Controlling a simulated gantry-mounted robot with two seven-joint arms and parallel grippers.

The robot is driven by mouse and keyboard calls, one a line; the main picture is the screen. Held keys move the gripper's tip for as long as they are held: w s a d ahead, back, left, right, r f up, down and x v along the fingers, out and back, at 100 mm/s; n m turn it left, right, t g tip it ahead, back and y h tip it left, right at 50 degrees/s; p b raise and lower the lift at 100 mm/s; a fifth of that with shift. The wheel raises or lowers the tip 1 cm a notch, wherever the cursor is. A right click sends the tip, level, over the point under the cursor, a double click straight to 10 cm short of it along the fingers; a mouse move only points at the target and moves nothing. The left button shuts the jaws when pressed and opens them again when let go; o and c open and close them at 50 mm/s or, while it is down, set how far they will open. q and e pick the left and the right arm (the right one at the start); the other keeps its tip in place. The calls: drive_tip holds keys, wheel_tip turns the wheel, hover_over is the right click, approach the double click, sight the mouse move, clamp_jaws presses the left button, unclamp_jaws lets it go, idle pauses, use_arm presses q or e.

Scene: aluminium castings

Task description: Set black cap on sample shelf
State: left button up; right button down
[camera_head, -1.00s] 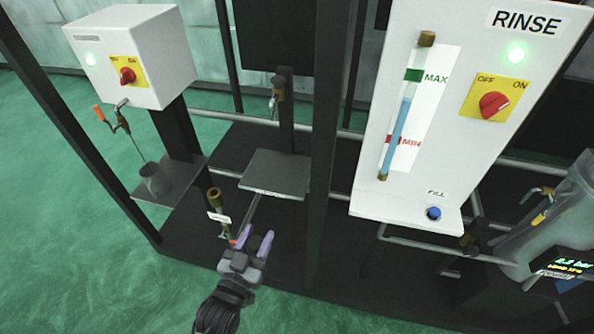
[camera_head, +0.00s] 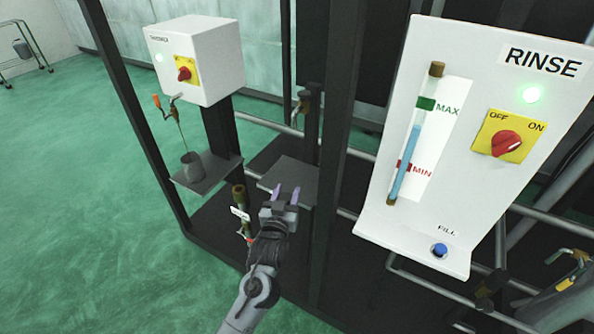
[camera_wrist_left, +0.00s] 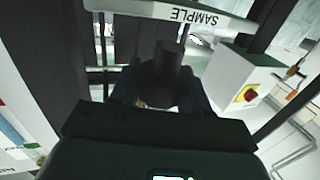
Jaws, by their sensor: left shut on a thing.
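My left gripper (camera_head: 285,194) is in front of the small grey sample shelf (camera_head: 287,173), and its fingertips overlap the shelf in the head view. In the left wrist view the black cap (camera_wrist_left: 167,62), a short dark cylinder, stands between the dark fingers, which are shut on it. The cap cannot be made out in the head view. The shelf's pale edge with the SAMPLE label (camera_wrist_left: 182,15) lies just beyond the cap in the wrist view. I cannot tell the exact gap between cap and shelf. My right gripper is not in view.
A dark upright post (camera_head: 335,150) stands right of the shelf, close to the gripper. A brass valve (camera_head: 239,197) with a tag is at its left. A grey cup (camera_head: 193,167) stands on another plate. The RINSE panel (camera_head: 440,150) fills the right.

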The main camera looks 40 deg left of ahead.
use_arm(q)
drive_tip(key=b+x, duration=0.1)
drive_tip(key=x, duration=0.6)
drive_tip(key=shift+w+a, duration=0.45)
drive_tip(key=shift+w, duration=0.35)
drive_tip(key=b+x, duration=0.1)
drive_tip(key=x, duration=0.3)
drive_tip(key=shift+w+f+b, duration=0.15)
drive_tip(key=shift+f+b, duration=0.15)
drive_tip(key=shift+f, duration=0.1)
drive_tip(key=o, duration=1)
drive_tip(key=shift+f, duration=0.15)
